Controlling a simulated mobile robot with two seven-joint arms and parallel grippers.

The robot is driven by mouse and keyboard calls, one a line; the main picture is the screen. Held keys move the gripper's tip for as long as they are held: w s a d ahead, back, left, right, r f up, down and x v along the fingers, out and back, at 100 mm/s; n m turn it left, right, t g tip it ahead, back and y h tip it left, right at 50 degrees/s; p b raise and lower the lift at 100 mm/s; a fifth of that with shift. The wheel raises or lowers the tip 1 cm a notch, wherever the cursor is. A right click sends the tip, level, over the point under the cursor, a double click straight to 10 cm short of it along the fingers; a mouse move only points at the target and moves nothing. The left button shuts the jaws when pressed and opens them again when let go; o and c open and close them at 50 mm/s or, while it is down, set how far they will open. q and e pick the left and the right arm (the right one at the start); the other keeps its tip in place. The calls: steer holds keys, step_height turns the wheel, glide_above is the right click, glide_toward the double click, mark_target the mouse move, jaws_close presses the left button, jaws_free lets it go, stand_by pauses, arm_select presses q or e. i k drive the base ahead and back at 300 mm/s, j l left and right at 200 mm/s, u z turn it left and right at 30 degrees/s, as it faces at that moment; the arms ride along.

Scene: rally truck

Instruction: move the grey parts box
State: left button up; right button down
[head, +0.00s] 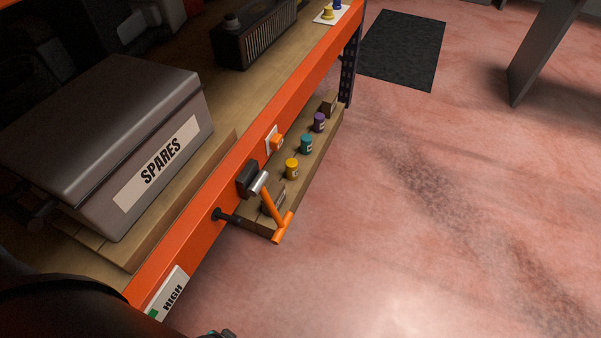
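The grey parts box (95,105), with a closed lid and a "SPARES" label (158,162), sits on a wooden pallet or board (185,212) on the shelf at the left. Its far left side is cut off by the frame edge. No gripper fingers can be made out. A large dark rounded shape fills the bottom left corner, and a small dark and teal piece shows at the bottom edge. I cannot tell what either is.
The shelf has an orange front beam (225,170) with an orange-handled lever (273,210) and a black peg (227,217) sticking out. A black slotted case (256,38) stands farther back. Below is a wooden ledge with coloured pots (292,168).

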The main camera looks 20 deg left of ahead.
mark_target(99, 150)
steer(key=l+u, duration=0.1)
steer(key=u, duration=0.3)
steer(key=l+u, duration=0.1)
steer(key=u, duration=0.65)
steer(key=k+l, duration=0.05)
